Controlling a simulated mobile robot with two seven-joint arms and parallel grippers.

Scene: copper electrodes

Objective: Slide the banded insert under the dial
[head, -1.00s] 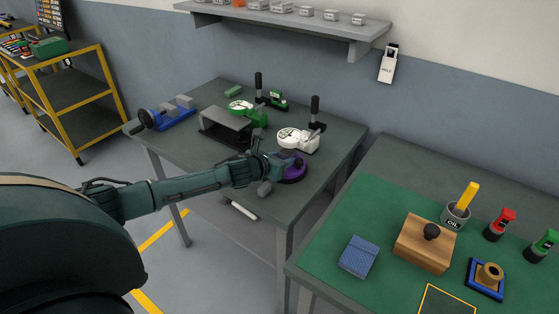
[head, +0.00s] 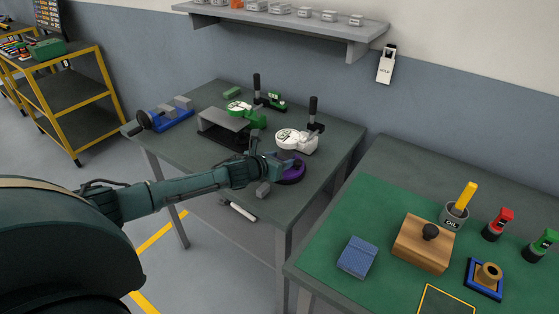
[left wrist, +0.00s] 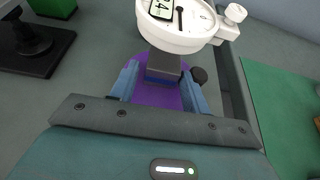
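The banded insert is a grey block with a blue band (left wrist: 162,68), seen in the left wrist view. It sits over a purple disc (left wrist: 160,97), just at the near edge of the white dial (left wrist: 180,22), whose body hides its far end. In the head view the white dial (head: 291,139) stands behind my left gripper (head: 272,170), which is low over the purple disc (head: 292,174). In the left wrist view the blue fingers of my left gripper (left wrist: 160,82) stand apart on either side of the insert, with purple showing between. My right gripper is out of view.
A green dial (head: 240,108), a grey bridge-shaped block (head: 222,122) and a blue vise (head: 168,115) share the table. On the green mat right of it are a wooden block (head: 424,243) and a blue pad (head: 357,257).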

